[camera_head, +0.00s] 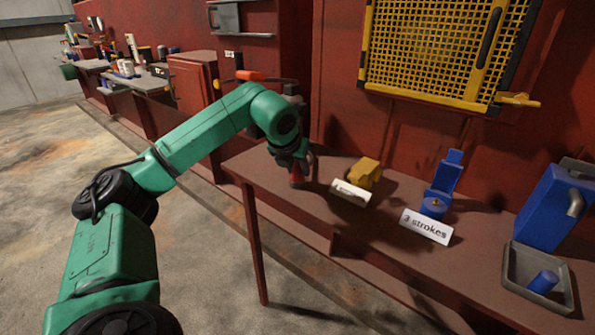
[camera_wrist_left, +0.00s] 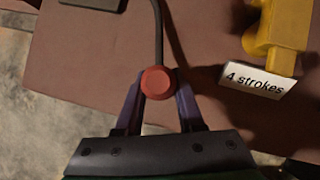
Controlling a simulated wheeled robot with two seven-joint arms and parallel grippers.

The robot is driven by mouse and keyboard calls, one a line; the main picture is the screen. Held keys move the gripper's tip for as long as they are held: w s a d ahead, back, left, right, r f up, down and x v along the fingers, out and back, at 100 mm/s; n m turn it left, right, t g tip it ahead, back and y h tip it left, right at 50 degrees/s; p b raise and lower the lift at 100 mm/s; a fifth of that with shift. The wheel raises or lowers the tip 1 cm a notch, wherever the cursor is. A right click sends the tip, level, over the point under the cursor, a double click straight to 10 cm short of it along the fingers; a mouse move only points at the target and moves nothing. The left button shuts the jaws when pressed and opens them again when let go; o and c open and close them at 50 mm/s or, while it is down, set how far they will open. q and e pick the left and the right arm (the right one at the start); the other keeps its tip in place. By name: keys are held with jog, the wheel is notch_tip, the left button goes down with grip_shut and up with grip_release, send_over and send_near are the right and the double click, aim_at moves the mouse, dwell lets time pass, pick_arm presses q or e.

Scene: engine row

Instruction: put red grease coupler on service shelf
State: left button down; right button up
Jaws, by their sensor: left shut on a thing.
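The red grease coupler (camera_wrist_left: 158,82) shows in the left wrist view as a round red cap between my left fingers, with a dark hose or rod running up from it. In the head view the red piece (camera_head: 297,180) is just below my left gripper (camera_head: 298,176), over the left end of the brown shelf (camera_head: 320,207). My left gripper, also in the left wrist view (camera_wrist_left: 159,90), is shut on the coupler. I cannot tell whether the coupler touches the shelf. My right gripper is not in view.
A yellow block (camera_head: 366,172) with a "4 strokes" card (camera_wrist_left: 257,82) stands right of my gripper. Further right are a blue device (camera_head: 442,185) with a "3 strokes" card (camera_head: 426,227), and a grey tray (camera_head: 512,276). A yellow mesh guard (camera_head: 430,50) hangs above.

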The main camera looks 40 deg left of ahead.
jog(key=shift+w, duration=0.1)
pick_arm(q)
jog(key=c, duration=0.5)
grip_release()
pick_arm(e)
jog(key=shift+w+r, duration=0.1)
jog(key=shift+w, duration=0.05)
pick_arm(q)
jog(key=shift+r, duration=0.1)
jog(key=shift+s+d+r, duration=0.1)
jog(key=shift+r, duration=0.2)
jog(key=p+v, duration=0.1)
jog(key=v, duration=1)
jog(key=shift+s+r, duration=0.15)
jog(key=shift+s, duration=0.05)
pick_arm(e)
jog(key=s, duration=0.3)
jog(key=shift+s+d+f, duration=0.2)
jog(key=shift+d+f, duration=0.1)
